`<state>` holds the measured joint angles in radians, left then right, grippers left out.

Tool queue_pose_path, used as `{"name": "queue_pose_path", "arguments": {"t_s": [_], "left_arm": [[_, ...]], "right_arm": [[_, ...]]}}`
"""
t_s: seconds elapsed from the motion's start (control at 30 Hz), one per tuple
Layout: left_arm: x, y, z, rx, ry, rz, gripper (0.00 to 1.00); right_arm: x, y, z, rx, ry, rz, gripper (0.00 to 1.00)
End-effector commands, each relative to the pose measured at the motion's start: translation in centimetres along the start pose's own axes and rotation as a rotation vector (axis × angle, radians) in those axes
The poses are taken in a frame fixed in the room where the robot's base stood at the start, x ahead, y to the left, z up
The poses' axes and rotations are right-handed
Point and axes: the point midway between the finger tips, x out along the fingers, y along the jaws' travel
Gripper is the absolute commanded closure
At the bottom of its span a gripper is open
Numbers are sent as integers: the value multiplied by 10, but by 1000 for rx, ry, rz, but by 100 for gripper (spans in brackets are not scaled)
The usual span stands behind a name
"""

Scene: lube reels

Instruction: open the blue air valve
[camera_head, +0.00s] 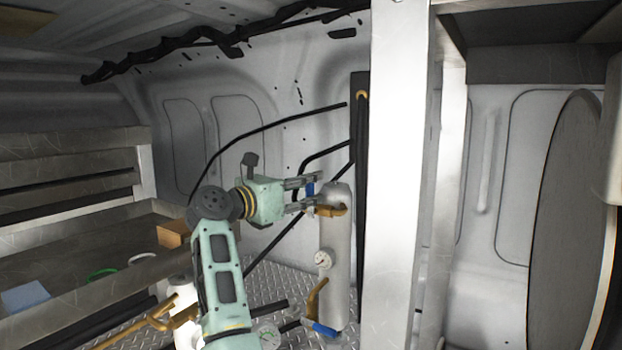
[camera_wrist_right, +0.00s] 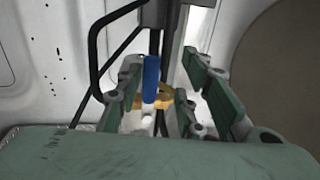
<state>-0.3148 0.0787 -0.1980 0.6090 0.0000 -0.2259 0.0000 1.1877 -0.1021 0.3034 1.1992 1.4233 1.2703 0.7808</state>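A blue valve handle (camera_head: 310,189) sits on a brass fitting (camera_head: 331,210) at the top of a grey upright cylinder (camera_head: 334,246) in the head view. My right gripper (camera_head: 315,193) reaches it from the left, with its fingers apart on either side of the handle. In the right wrist view the blue handle (camera_wrist_right: 151,79) stands upright between the open fingers, nearer the left finger; I cannot tell whether it touches. The brass fitting (camera_wrist_right: 163,98) shows behind it. A second blue handle (camera_head: 322,329) is low at the cylinder's base. My left gripper is not in view.
A white post (camera_head: 396,180) stands just right of the cylinder. Black hoses (camera_head: 262,128) run along the wall behind. Metal shelves (camera_head: 75,215) are at the left, and a large round reel (camera_head: 570,230) is at the right.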

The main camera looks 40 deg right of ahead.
Motion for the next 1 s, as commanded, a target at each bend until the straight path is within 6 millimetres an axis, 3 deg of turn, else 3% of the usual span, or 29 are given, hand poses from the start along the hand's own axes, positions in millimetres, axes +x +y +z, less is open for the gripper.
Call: {"name": "queue_pose_path", "arguments": {"t_s": [0.07,0.13,0.4,0.5,0.57,0.8,1.0], "left_arm": [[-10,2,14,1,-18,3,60],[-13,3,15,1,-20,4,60],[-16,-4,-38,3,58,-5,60],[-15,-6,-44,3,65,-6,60],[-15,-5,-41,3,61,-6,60],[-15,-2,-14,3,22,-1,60],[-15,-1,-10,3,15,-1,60]], "right_arm": [[13,0,2,-3,0,-1,65],[21,0,2,-3,-1,-1,65],[32,0,0,-2,-1,1,65],[32,0,-1,-2,-1,1,65],[32,0,-1,-2,-2,1,66],[32,0,-1,-2,-2,1,87],[32,0,0,-2,-2,1,100]]}}
